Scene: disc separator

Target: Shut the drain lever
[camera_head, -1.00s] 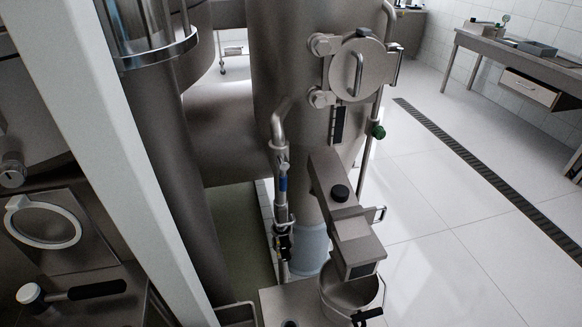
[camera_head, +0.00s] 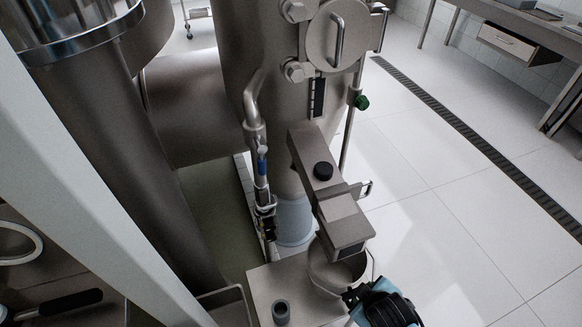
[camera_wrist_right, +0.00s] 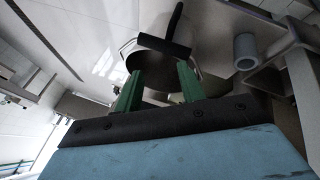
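A slim blue-sleeved lever (camera_head: 262,166) lies along the vertical pipe left of the steel tank. It looks like the drain lever, but I cannot tell for sure; it points roughly along the pipe. Dark valve fittings (camera_head: 268,222) sit below it. My right gripper (camera_head: 352,296) shows at the bottom, right of the lever and beside a steel bucket (camera_head: 312,262). In the right wrist view its green fingers (camera_wrist_right: 158,84) are apart, with nothing seen clamped between them. My left gripper is not in view.
A steel chute (camera_head: 318,170) with a black knob overhangs the bucket. A green knob (camera_head: 361,102) is on the tank's right side. A pale slanted post (camera_head: 95,190) blocks the left. The tiled floor (camera_head: 460,225) at right is open.

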